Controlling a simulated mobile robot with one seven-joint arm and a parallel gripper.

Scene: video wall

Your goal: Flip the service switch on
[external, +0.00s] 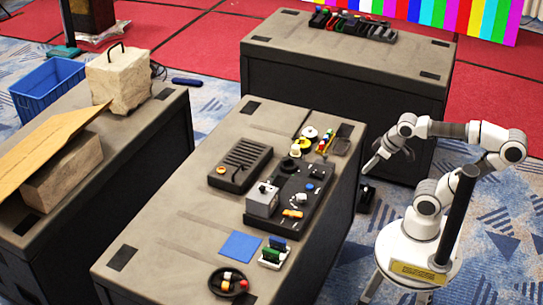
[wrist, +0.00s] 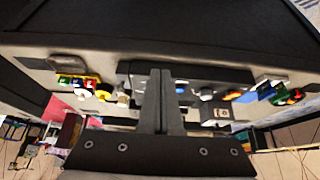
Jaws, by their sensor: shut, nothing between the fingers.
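A black control panel (external: 290,195) lies on the middle case, carrying a grey box (external: 262,199) with a small lever-like part on top, a blue knob (external: 309,187) and an orange part (external: 292,213). I cannot tell which part is the service switch or how it is set. In the wrist view the panel (wrist: 205,73) appears behind the fingers, with the grey box (wrist: 216,112) right of them. My gripper (external: 371,166) is shut and empty, off the case's right edge and apart from the panel. Its fingers show in the wrist view (wrist: 160,85) and hide part of the panel.
The middle case (external: 185,235) also carries a black slotted unit (external: 240,163), coloured blocks (external: 325,143), a blue square (external: 240,246), a rack (external: 272,254) and a round dish (external: 229,282). Another case (external: 345,60) stands behind, and one (external: 120,150) at left.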

